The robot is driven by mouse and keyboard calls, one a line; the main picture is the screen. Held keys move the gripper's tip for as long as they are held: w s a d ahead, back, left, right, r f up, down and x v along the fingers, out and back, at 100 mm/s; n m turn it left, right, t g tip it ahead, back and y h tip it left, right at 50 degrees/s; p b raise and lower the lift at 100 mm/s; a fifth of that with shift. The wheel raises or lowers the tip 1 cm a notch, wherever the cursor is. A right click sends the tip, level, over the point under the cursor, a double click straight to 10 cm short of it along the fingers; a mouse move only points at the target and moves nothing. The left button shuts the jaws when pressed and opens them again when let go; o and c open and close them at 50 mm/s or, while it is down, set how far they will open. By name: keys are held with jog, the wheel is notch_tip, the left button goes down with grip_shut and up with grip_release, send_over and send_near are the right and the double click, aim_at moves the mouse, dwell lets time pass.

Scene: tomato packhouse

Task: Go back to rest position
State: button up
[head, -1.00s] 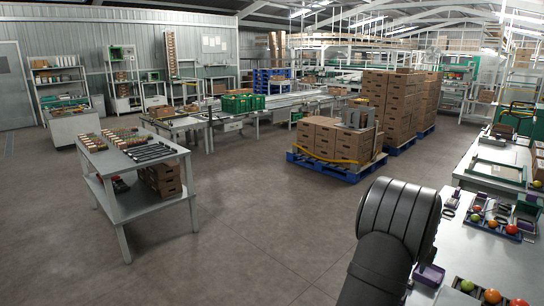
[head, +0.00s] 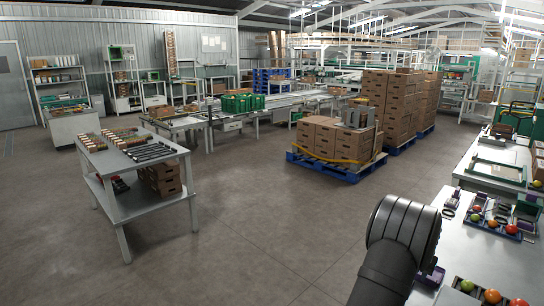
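One dark, rounded link of my own arm rises at the lower right in the head view, in front of the edge of the right-hand worktable (head: 470,252). My gripper is not visible in this view, so I cannot see its fingers or whether it holds anything.
The worktable carries a blue tray of tomatoes (head: 487,226), another tray (head: 467,296) and a white-and-green frame (head: 497,172). A pallet of cartons (head: 333,172) stands mid-floor. A grey two-tier table (head: 118,190) stands at left. The grey floor (head: 260,225) between is clear.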

jog(key=s+d+r, duration=0.3)
jog(key=s, duration=0.5)
jog(key=s+d+r, duration=0.3)
jog(key=s+r, duration=0.1)
jog(key=s, duration=0.5)
jog(key=s+d+r, duration=0.3)
jog(key=s, duration=0.5)
jog(key=w+f, duration=0.2)
jog(key=w, duration=0.1)
jog(key=w+a+f, duration=0.1)
jog(key=w+f, duration=0.2)
jog(key=w, duration=0.1)
jog(key=w+f, duration=0.2)
jog(key=w, duration=0.2)
jog(key=shift+w+a+f, duration=0.15)
jog(key=shift+a+f, duration=0.05)
jog(key=shift+f, duration=0.5)
